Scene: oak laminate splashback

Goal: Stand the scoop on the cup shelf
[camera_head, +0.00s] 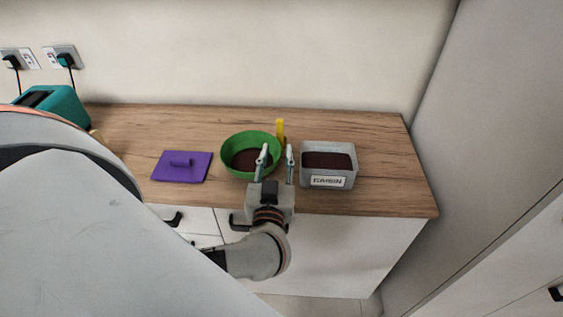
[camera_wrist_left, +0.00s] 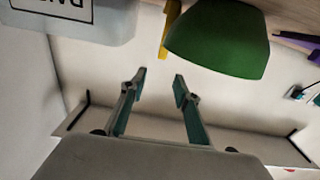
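A yellow upright piece, which looks like the scoop's handle (camera_head: 280,131), stands on the counter behind and between the green bowl and the grey box; its lower part is hidden. It also shows in the left wrist view (camera_wrist_left: 168,28), beside the bowl and beyond the fingertips. My left gripper (camera_head: 277,151) is open and empty, in front of the handle and apart from it. Its two spread fingers show in the left wrist view (camera_wrist_left: 160,74). A long pale ledge with dark brackets (camera_wrist_left: 235,137), possibly the cup shelf, crosses the low part of that inverted view. My right gripper is not in view.
The green bowl (camera_head: 233,168) of dark grounds is close left of my gripper. The grey labelled box (camera_head: 329,181) is close right. A purple lid (camera_head: 167,173) and a teal toaster (camera_head: 68,102) are further left. Bare counter (camera_head: 385,150) lies to the right.

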